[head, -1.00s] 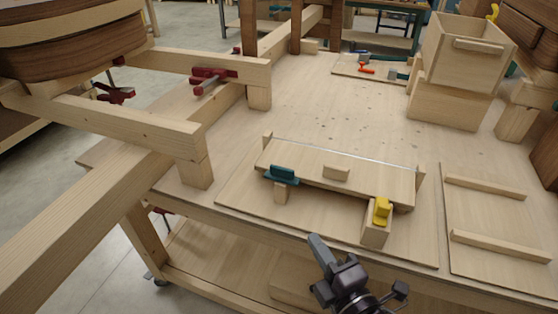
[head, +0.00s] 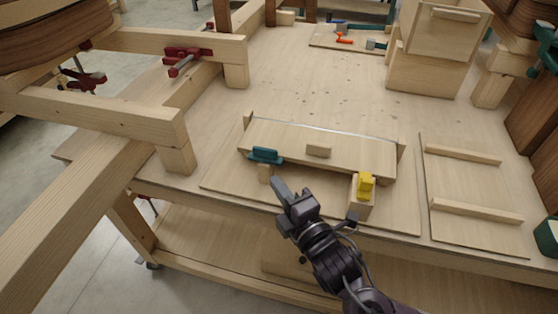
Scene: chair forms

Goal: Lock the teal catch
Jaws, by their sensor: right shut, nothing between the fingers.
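The teal catch (head: 265,155) sits on a small wooden post at the left front of a wooden fixture on the bench. Its bar lies roughly along the front edge of the hinged wooden flap (head: 345,155). A yellow catch (head: 366,186) stands on a wooden block at the flap's right front. My right gripper (head: 280,187) is shut and empty, just in front of and below the teal catch in the picture, with a visible gap between them. My left gripper is not in view.
A small block handle (head: 318,150) sits on the flap. A board with two rails (head: 475,190) lies to the right. Wooden beams with red clamps (head: 187,60) stand at the left. A wooden box (head: 440,45) stands behind; the bench middle is clear.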

